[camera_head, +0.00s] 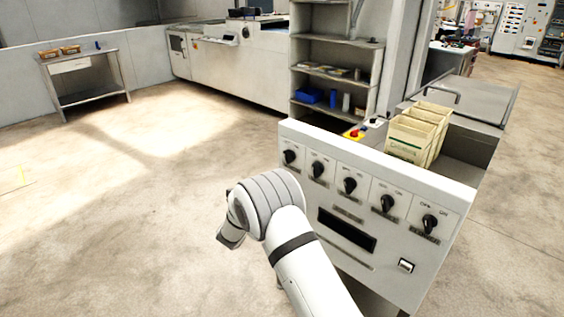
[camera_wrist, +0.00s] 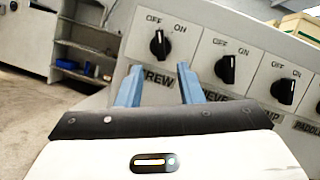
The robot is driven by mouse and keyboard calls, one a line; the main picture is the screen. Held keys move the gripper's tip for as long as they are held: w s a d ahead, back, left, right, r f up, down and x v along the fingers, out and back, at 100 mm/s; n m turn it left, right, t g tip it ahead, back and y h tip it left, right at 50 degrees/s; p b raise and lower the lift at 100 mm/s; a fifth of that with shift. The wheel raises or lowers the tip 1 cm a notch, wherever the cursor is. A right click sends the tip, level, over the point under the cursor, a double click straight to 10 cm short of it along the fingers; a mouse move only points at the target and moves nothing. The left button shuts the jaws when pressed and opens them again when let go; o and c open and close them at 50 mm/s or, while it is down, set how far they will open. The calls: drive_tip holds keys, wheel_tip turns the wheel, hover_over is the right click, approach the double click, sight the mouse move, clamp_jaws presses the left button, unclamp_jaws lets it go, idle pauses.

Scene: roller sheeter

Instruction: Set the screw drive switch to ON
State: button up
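The screw drive switch is a black rotary knob (camera_wrist: 160,44) on the white panel in the wrist view, with OFF at its upper left, ON at its upper right and a partly covered "SCREW" label below. Its pale pointer mark faces about upward; I cannot tell for sure which setting it is on. In the head view it is the leftmost knob (camera_head: 290,156) of the row. My gripper (camera_wrist: 159,69) has two blue fingers apart with nothing between them. Their tips appear just below the knob, one to each side. In the head view my arm's forward end hides the gripper.
More black knobs stand to the right, the nearest (camera_wrist: 226,68) close to the right finger. The panel (camera_head: 352,262) also bears a dark display slot and a small rocker switch (camera_head: 405,265). A red button (camera_head: 354,133) and cream boxes (camera_head: 408,140) sit on top.

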sight(289, 156)
drive_tip(key=p+x, duration=0.1)
drive_tip(key=x, duration=0.6)
drive_tip(key=shift+w+r, duration=0.1)
clamp_jaws()
